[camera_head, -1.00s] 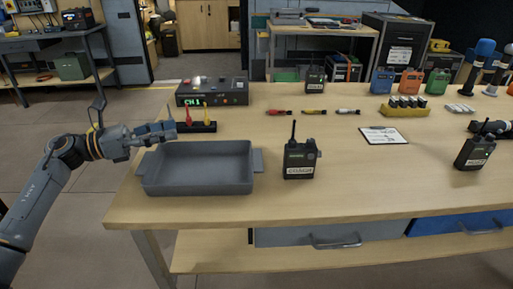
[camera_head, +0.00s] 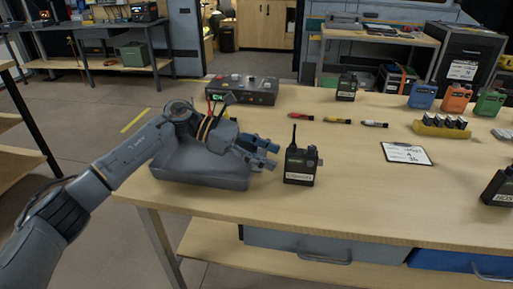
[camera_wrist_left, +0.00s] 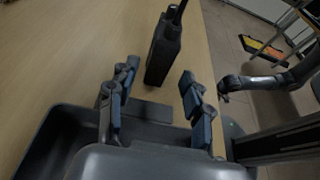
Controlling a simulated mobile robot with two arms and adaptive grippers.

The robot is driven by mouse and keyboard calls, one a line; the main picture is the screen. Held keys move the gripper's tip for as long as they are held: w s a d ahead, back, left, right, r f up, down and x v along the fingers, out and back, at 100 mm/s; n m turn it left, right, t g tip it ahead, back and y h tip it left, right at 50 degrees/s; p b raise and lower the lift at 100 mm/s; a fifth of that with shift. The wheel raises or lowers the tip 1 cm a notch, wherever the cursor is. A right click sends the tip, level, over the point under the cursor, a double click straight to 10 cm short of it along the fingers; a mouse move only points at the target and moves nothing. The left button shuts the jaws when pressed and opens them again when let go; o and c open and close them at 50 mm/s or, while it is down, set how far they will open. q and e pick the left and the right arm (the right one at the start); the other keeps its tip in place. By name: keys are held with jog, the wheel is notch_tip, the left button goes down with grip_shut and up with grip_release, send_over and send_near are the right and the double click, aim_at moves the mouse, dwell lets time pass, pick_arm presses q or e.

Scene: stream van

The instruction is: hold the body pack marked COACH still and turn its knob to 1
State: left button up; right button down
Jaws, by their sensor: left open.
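The COACH body pack (camera_head: 299,170) is dark, with an antenna, and stands upright on the table right of the tray. Its white label is on the front; a small part sticks out at its upper right, too small to read any knob setting. My left gripper (camera_head: 273,154) is open just left of the pack. In the left wrist view the pack (camera_wrist_left: 163,52) stands ahead of my open fingers (camera_wrist_left: 159,74), not between them. An arm that looks like my right one (camera_wrist_left: 262,82) shows at the right of that view; its jaws are unclear.
A grey tray (camera_head: 205,175) lies under my left forearm. Another pack (camera_head: 498,188) stands at the right edge, a third (camera_head: 346,87) at the back. A control box (camera_head: 243,90), coloured markers (camera_head: 337,121) and a clipboard (camera_head: 407,153) are behind. The table front is clear.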

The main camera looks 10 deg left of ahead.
aim_at(290, 163)
pick_arm(q)
jog(key=shift+x, duration=1.1)
jog(key=b+x, duration=0.1)
jog(key=x, duration=0.2)
jog(key=shift+d+f, duration=0.2)
jog(key=shift+d, duration=0.25)
pick_arm(e)
jog(key=shift+w+r, duration=0.15)
jog(key=shift+r, duration=0.9)
jog(key=shift+w+r, duration=0.1)
jog(key=shift+r, duration=0.95)
pick_arm(q)
jog(key=shift+c, duration=0.4)
